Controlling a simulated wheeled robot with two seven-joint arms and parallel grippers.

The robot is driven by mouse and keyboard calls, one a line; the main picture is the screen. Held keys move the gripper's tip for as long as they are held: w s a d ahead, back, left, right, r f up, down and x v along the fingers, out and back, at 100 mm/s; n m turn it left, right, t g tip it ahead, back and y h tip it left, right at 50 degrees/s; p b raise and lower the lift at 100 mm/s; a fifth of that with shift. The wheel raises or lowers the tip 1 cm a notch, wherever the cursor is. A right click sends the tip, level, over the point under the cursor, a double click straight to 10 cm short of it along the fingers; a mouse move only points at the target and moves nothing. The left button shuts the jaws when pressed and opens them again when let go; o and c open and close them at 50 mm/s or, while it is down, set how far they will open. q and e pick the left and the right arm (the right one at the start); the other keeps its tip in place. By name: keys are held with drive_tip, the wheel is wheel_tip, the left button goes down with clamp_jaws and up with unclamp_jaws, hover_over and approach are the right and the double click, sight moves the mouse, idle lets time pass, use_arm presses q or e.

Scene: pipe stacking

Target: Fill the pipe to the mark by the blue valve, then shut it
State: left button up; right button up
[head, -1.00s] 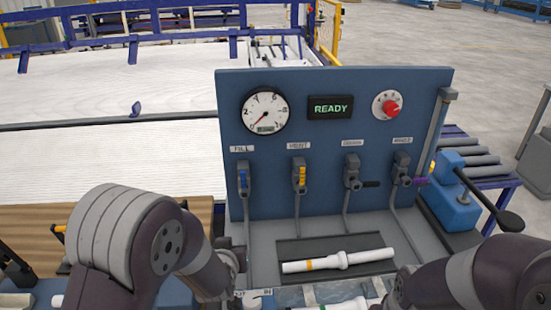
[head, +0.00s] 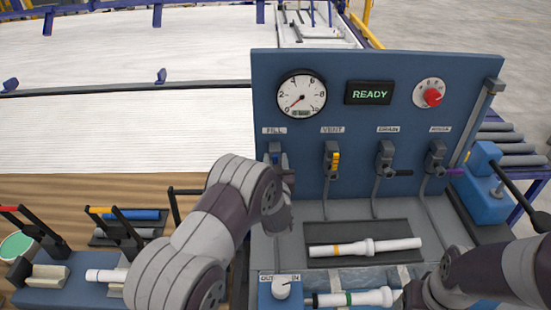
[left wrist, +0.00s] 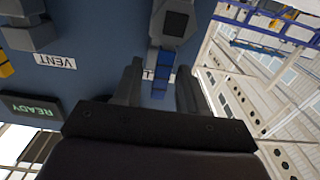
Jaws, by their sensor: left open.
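The blue valve handle (head: 275,157) is under the FILL label on the blue panel (head: 300,65). My left gripper (head: 281,178) is just below it, mostly hidden behind my wrist. In the left wrist view my open left gripper (left wrist: 158,92) has its fingers on either side of the blue handle (left wrist: 162,72); contact is unclear. The gauge (head: 302,93) has its red needle near zero. The display (head: 369,93) reads READY. A white pipe with a green band (head: 350,298) lies at the bench front. My right arm reaches its right end; the right gripper's jaws cannot be made out.
Yellow VENT (head: 333,160), dark DRAIN (head: 385,158) and purple-tipped (head: 437,160) valves stand to the right. A white pipe with an orange band (head: 365,247) lies on a dark mat. A white knob (head: 281,288) is at the front. Clamps (head: 120,235) stand at left.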

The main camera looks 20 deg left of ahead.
use_arm(q)
drive_tip(key=shift+w+a+f, duration=0.1)
drive_tip(key=shift+w+f, duration=0.05)
drive_tip(key=shift+w, duration=0.15)
clamp_jaws()
drive_tip(key=w+d+f+m+b, duration=0.1)
drive_tip(key=d+f+m+b, duration=0.3)
drive_tip(key=m, duration=1.4)
drive_tip(key=shift+w+d+f+b, duration=0.2)
drive_tip(key=shift+d+f+b, duration=0.1)
drive_tip(key=shift+d+f, duration=0.45)
drive_tip(key=shift+f, duration=0.1)
